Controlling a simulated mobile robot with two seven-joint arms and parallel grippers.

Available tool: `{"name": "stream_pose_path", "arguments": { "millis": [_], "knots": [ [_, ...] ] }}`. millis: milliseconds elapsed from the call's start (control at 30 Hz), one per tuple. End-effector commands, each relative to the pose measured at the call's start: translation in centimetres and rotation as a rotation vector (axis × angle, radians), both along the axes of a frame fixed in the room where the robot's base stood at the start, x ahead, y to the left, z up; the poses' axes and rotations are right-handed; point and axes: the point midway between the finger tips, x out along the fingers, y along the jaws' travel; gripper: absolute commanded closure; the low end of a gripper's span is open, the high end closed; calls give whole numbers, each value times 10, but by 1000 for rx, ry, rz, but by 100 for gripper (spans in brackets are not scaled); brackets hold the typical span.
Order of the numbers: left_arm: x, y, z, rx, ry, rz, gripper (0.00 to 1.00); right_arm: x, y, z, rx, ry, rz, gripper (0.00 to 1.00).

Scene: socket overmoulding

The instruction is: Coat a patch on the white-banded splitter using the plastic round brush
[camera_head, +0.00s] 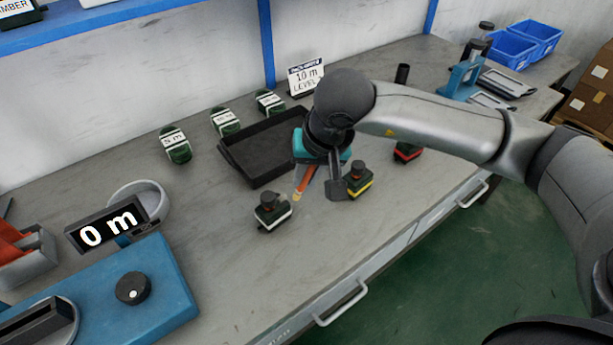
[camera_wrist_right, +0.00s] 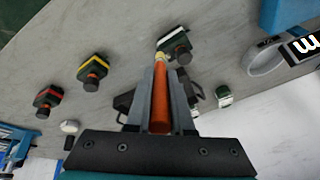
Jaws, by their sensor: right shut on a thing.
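The white-banded splitter (camera_head: 272,210) is a dark green block with a white band and a black round cap, standing on the grey bench. It also shows at the top of the right wrist view (camera_wrist_right: 177,45). My right gripper (camera_head: 322,184) is shut on the plastic round brush (camera_head: 305,182), which has an orange handle and a pale tip. In the right wrist view the brush (camera_wrist_right: 160,105) points away between the fingers, its tip close to the splitter's edge. In the head view a small gap shows between tip and splitter. My left gripper is not in view.
A yellow-banded splitter (camera_head: 358,181) stands right beside my right gripper, a red-banded one (camera_head: 406,152) beyond it. A black tray (camera_head: 250,172) lies behind. A blue device (camera_head: 150,290) and a "0 m" display (camera_head: 105,224) stand left. The bench front by the drawers is clear.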

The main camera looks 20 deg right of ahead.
Motion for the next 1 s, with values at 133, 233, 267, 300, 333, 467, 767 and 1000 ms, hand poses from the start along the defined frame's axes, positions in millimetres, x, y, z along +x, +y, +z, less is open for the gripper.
{"name": "stream_pose_path", "arguments": {
  "millis": [133, 233, 267, 300, 333, 467, 767, 1000],
  "knots": [
    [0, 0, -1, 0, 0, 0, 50, 0, 0, -1, 0, 0, 0, 100],
    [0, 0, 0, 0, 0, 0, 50, 0, 0, 1, 0, 0, 0, 100],
    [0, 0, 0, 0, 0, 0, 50, 0, 0, 2, 0, -1, 0, 100],
    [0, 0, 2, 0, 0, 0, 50, 0, 0, 4, 0, -2, 0, 100],
    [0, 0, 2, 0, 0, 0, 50, 1, 0, 7, 0, -2, 0, 100],
    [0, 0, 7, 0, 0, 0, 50, 0, 0, 19, 1, -1, 0, 100],
    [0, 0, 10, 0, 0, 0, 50, 0, 0, 29, 0, 1, 0, 100],
    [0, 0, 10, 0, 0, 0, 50, 0, 0, 29, 0, 0, 0, 100]
  ]
}}
